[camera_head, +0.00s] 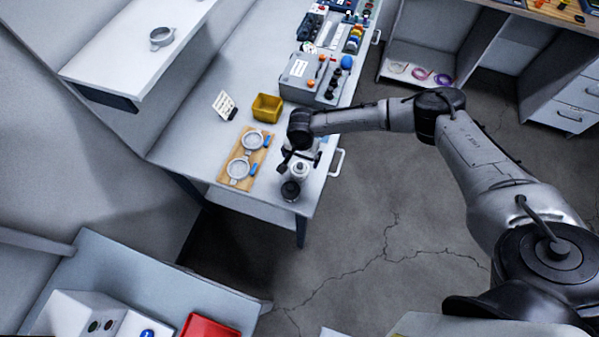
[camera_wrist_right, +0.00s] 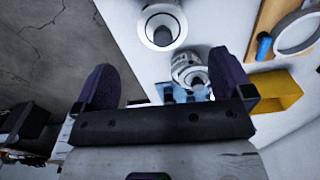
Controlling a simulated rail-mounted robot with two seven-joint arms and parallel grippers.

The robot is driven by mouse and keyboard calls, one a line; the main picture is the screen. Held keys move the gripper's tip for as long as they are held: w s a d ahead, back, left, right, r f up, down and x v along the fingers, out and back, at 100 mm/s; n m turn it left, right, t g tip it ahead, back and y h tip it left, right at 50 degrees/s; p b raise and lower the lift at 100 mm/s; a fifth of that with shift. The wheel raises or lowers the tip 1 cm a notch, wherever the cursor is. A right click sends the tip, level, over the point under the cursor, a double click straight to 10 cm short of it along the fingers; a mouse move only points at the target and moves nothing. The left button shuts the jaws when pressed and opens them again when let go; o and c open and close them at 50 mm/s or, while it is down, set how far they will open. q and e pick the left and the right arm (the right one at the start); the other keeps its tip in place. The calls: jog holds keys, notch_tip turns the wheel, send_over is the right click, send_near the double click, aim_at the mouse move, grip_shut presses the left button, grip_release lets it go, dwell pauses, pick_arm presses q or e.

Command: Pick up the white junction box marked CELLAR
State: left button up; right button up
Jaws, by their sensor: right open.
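I cannot make out the marking CELLAR on anything. Two small round-topped units stand near the front corner of the workbench: a white one (camera_head: 299,171) and a dark-topped one (camera_head: 291,190). In the right wrist view, a white round unit with a dark centre (camera_wrist_right: 162,26) and a white unit with unreadable dark print (camera_wrist_right: 188,68) show past the fingers. My right gripper (camera_head: 298,158) is over that corner, pointing down; its dark fingers (camera_wrist_right: 165,82) are apart, with nothing visibly gripped. My left gripper is not in view.
A wooden board (camera_head: 228,175) with two ring-shaped parts and a yellow bin (camera_head: 267,107) are left of my right gripper. A grey box (camera_head: 300,78) stands farther back. A white box with dark round openings (camera_head: 75,315) and a red tray (camera_head: 208,327) are at lower left.

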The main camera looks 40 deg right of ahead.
aim_at(300, 165)
jog(key=f, duration=0.4)
jog(key=f+b, duration=0.1)
jog(key=f, duration=0.2)
jog(key=shift+w+a+f, duration=0.15)
jog(key=shift+a+f, duration=0.05)
jog(key=shift+f, duration=0.7)
jog(key=shift+d, duration=0.1)
jog(key=c, duration=1.1)
jog(key=shift+r, duration=0.15)
